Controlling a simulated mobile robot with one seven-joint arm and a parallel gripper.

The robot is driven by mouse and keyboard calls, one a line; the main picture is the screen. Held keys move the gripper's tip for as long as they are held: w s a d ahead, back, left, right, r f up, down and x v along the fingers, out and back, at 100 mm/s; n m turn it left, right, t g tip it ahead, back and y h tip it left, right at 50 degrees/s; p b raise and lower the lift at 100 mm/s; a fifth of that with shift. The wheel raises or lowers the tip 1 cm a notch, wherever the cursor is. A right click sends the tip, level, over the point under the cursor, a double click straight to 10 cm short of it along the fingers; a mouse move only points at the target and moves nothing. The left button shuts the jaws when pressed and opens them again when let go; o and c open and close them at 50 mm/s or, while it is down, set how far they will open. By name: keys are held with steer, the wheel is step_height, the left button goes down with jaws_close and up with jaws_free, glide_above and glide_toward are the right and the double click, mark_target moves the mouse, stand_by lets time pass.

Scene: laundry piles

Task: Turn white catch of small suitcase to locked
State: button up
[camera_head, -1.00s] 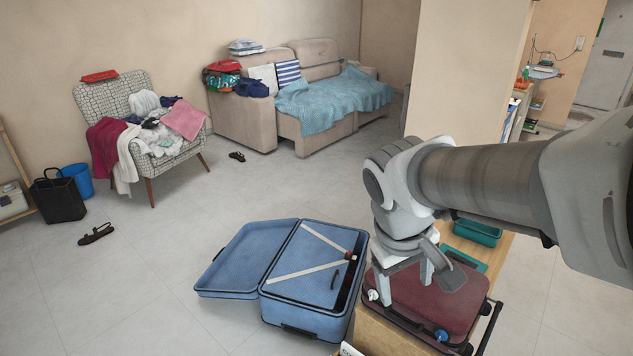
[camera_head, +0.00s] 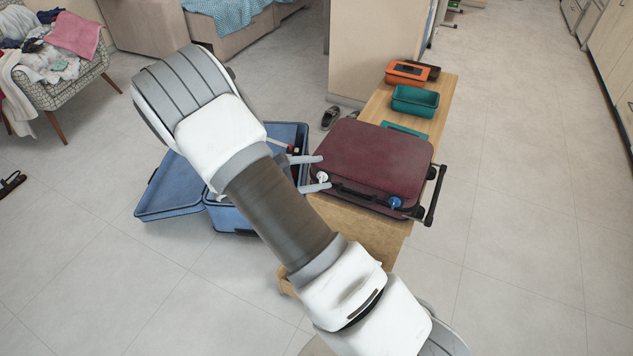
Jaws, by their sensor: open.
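The small suitcase (camera_head: 375,158) is dark red and lies flat and closed on a wooden bench. Its white catch (camera_head: 323,176) is on the front side at the left corner. A blue catch (camera_head: 395,202) is on the same side, farther right, with the dark handle (camera_head: 355,192) between them. My gripper (camera_head: 321,173) is open, with one finger on either side of the white catch. I cannot tell whether the fingers touch it. Which way the catch is turned is too small to tell.
The wooden bench (camera_head: 447,95) also holds a teal bin (camera_head: 415,101) and an orange box (camera_head: 407,73). An open blue suitcase (camera_head: 175,190) lies on the floor behind my arm. Dark shoes (camera_head: 330,117) stand left of the bench. The floor at right is clear.

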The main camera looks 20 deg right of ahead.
steer(key=w+a+f+n+t+h+b, duration=0.1)
steer(key=w+f+n+t, duration=0.15)
steer(key=f, duration=0.35)
steer(key=w+a+f+n+t+b, duration=0.1)
steer(key=f+n+t+b, duration=0.15)
steer(key=f, duration=0.25)
steer(key=n+t+y+b, duration=0.1)
steer(key=n+t+y, duration=0.1)
steer(key=n+t, duration=0.45)
glide_toward(320, 178)
steer(key=shift+n+g, duration=0.55)
steer(key=shift+g, duration=0.1)
steer(key=b+x, duration=0.1)
steer(key=x, duration=0.2)
steer(key=b+x, duration=0.1)
steer(key=x, duration=0.1)
steer(key=r+b+x, duration=0.1)
steer(key=b+x, duration=0.1)
steer(key=x, duration=0.1)
steer(key=shift+w+d+r, duration=0.1)
steer(key=shift+w, duration=0.3)
jaws_close()
